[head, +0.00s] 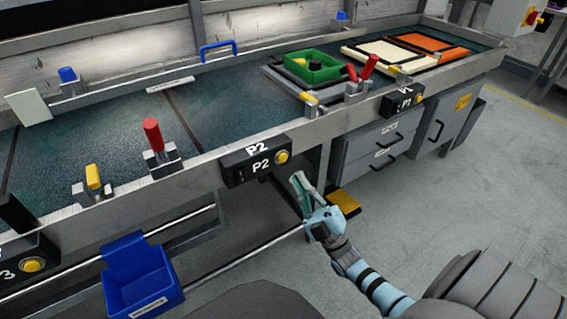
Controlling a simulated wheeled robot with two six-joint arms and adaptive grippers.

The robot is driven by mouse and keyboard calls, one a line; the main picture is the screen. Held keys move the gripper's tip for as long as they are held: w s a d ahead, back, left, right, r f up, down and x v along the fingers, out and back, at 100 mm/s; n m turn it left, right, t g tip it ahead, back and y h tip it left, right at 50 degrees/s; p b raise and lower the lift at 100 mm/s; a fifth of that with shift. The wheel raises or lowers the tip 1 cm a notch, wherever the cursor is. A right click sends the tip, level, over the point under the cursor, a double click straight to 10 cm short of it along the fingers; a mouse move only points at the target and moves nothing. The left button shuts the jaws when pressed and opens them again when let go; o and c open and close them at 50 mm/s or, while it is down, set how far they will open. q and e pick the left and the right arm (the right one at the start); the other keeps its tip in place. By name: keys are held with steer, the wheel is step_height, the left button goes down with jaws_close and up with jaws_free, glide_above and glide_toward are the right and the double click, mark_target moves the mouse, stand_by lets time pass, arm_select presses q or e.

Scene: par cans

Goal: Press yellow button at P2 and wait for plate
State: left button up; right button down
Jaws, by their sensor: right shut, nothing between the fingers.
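The yellow button (283,157) sits on the right end of the black P2 box (254,163), on the near rail of the conveyor. My right gripper (298,184) is shut and empty. In the picture it is just below and slightly right of the button, with a visible gap between them. A plate stack with a green open box (315,68) on it stands on the conveyor to the right. The belt (225,110) behind P2 is bare. My left gripper is not in view.
Cream (385,52) and orange (432,46) plates lie at the conveyor's far right. Red-topped posts, one of them a red cylinder (152,134), stand along the near rail. A blue bin (140,283) hangs below at left. Another button box (28,266) is at lower left. Drawers (385,140) stand underneath.

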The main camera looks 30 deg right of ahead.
mark_target(283, 158)
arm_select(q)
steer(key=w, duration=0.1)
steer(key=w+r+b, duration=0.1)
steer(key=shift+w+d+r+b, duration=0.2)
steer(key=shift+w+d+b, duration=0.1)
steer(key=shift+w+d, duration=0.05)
arm_select(e)
steer(key=shift+h, duration=0.3)
steer(key=w, duration=0.4)
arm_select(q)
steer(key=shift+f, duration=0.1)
arm_select(e)
steer(key=shift+w, duration=0.15)
stand_by(0.3)
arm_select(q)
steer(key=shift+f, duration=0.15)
arm_select(e)
steer(key=shift+w+d, duration=0.1)
steer(key=shift+w, duration=0.2)
